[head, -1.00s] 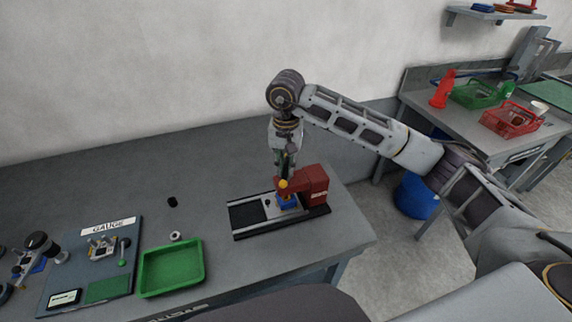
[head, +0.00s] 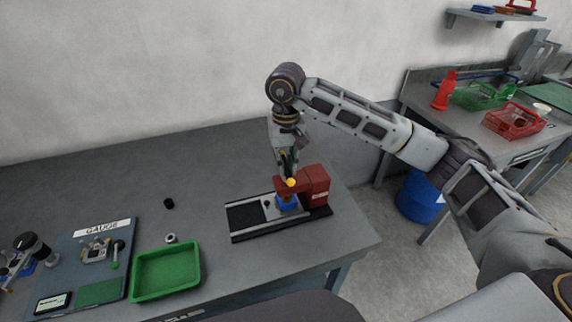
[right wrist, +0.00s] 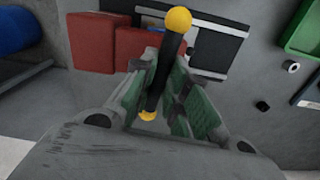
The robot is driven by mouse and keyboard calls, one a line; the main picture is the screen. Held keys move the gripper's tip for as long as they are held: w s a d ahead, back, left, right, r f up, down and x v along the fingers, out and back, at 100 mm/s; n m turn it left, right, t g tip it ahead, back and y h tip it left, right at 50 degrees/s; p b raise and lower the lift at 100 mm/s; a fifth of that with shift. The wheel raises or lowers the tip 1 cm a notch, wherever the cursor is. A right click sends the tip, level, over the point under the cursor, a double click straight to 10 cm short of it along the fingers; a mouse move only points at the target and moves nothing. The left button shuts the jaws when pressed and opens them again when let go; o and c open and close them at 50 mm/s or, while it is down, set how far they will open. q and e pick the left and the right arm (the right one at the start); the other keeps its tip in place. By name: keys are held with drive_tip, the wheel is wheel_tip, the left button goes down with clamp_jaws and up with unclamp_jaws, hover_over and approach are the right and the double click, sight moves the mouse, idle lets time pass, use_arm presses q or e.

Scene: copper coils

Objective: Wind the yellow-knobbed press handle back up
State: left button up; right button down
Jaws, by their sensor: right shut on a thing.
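The red press (head: 316,184) stands on a black and grey base (head: 246,216) near the bench's right end. A blue block (head: 287,203) sits under its head. In the head view a yellow knob (head: 291,182) shows in front of the press head. In the right wrist view the handle is a black bar (right wrist: 167,65) with a yellow knob (right wrist: 178,19) at one end and another (right wrist: 148,116) at the other. My right gripper (head: 289,166) comes from above; its green-padded fingers (right wrist: 165,82) are shut on the bar. My left gripper is out of view.
A green tray (head: 134,286), a grey ring (head: 171,238) and a small black cylinder (head: 168,203) lie left of the press. A gauge board (head: 68,290) is further left. A blue drum (head: 417,197) stands on the floor beyond the bench's right edge.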

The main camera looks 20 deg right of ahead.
drive_tip(key=shift+n+b, duration=0.5)
drive_tip(key=shift+n, duration=0.1)
drive_tip(key=c, duration=1.4)
unclamp_jaws()
drive_tip(key=shift+c, duration=0.2)
drive_tip(key=shift+r, duration=0.15)
